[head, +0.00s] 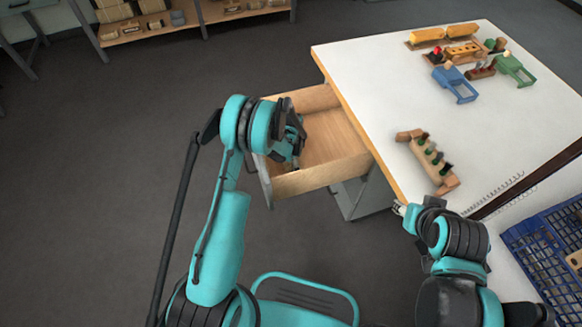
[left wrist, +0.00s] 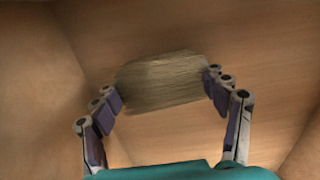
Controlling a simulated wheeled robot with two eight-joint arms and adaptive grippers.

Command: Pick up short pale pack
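The short pale pack (left wrist: 162,82) is a straw-coloured bundle of bristles in the left wrist view. It lies crosswise, slightly tilted, between the fingertips of my left gripper (left wrist: 160,84), one fingertip meeting each end. The fingers look shut on it, with the wooden drawer interior behind. In the head view my left gripper (head: 294,158) reaches down into the open drawer (head: 335,135), and the arm hides the pack there. My right gripper (head: 399,208) is by the table's near edge, empty as far as I see; its opening is too small to judge.
A blue crate (head: 550,250) stands at lower right. Drawer walls surround my left gripper closely.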

